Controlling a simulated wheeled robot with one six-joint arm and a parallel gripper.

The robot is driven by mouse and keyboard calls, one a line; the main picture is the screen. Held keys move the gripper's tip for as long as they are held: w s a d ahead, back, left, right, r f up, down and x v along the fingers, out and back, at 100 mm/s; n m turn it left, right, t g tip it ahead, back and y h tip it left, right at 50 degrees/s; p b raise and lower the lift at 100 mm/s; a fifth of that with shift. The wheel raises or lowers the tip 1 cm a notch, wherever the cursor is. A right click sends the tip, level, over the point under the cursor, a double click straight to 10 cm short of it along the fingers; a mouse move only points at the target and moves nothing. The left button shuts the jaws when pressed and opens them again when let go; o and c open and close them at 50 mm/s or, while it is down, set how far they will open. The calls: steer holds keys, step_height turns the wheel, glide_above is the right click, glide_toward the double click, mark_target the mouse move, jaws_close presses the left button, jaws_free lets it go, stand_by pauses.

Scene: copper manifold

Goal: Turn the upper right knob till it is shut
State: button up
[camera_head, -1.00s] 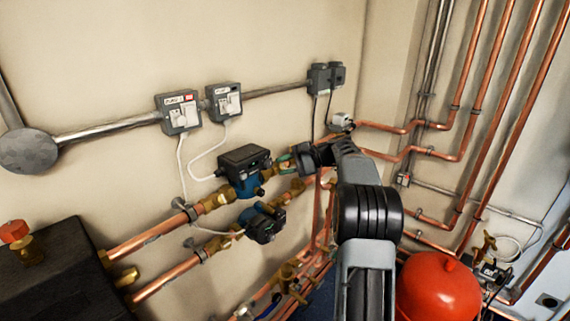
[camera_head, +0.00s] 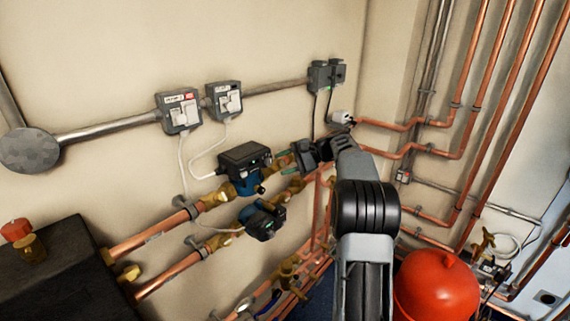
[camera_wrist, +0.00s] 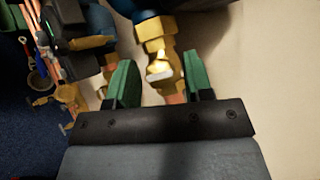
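My gripper (camera_head: 287,166) is at the right end of the upper pump (camera_head: 244,166) in the head view. Its two green fingers are apart, and it looks empty. In the wrist view the open fingers of my gripper (camera_wrist: 162,84) stand on either side of a brass valve (camera_wrist: 157,35). A small bright knob (camera_wrist: 159,68) on this valve shows between the fingers, with no clear contact. In the head view my gripper and arm largely hide this upper right valve, and its exact setting cannot be told.
A lower pump (camera_head: 262,221) sits below on a parallel copper pipe. Grey switch boxes (camera_head: 179,112) and conduit line the wall above. A red vessel (camera_head: 437,287) stands at the lower right. Copper pipes (camera_head: 415,150) run close behind my arm.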

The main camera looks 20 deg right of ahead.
steer(key=shift+o, duration=0.8)
steer(key=v, duration=1.4)
steer(key=shift+f, duration=0.1)
